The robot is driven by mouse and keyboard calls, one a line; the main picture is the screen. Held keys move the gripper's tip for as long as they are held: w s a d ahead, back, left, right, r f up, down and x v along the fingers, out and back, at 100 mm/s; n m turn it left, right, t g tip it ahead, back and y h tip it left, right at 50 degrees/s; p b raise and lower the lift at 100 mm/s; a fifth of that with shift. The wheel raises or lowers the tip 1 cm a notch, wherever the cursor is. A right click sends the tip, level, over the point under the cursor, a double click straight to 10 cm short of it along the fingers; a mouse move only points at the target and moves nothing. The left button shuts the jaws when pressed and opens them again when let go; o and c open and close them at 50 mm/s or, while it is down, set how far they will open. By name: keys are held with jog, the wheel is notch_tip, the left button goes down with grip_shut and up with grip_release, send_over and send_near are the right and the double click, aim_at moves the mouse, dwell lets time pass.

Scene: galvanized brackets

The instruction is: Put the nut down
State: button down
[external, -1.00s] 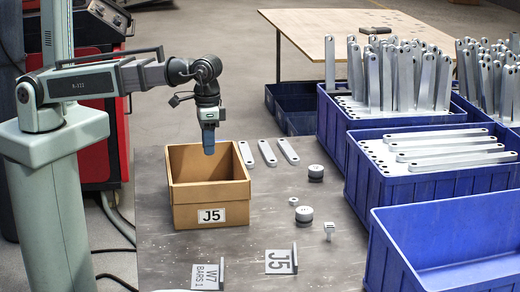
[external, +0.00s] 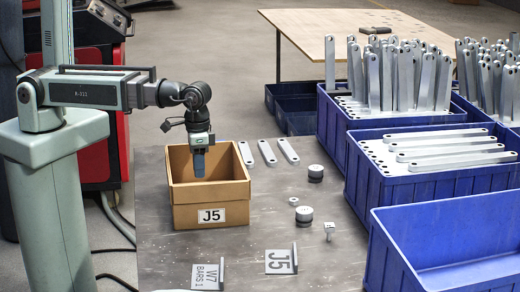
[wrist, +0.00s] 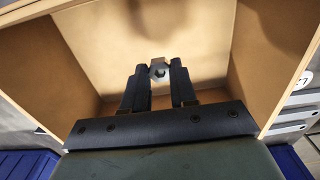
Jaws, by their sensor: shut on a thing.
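My gripper (external: 199,165) points down into the open top of the cardboard box (external: 212,216) labelled J5. In the wrist view my gripper (wrist: 159,72) has its two dark fingers shut on a small metal nut (wrist: 158,70), held at the fingertips. The inside walls of the box (wrist: 85,35) surround the nut in that view. The nut is hidden in the external view. I cannot tell how far the nut is above the box floor.
Three flat bars (external: 266,152) lie right of the box on the grey table (external: 240,255). Round metal parts (external: 305,214) and a small bolt-like piece (external: 329,230) lie farther right. Label stands (external: 281,261) are in front. Blue bins (external: 420,180) line the right side.

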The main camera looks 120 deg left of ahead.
aim_at(211, 191)
jog(key=shift+f, duration=3.5)
jog(key=shift+f, duration=0.15)
jog(key=c, duration=0.9)
grip_release()
notch_tip(211, 191, up, 12)
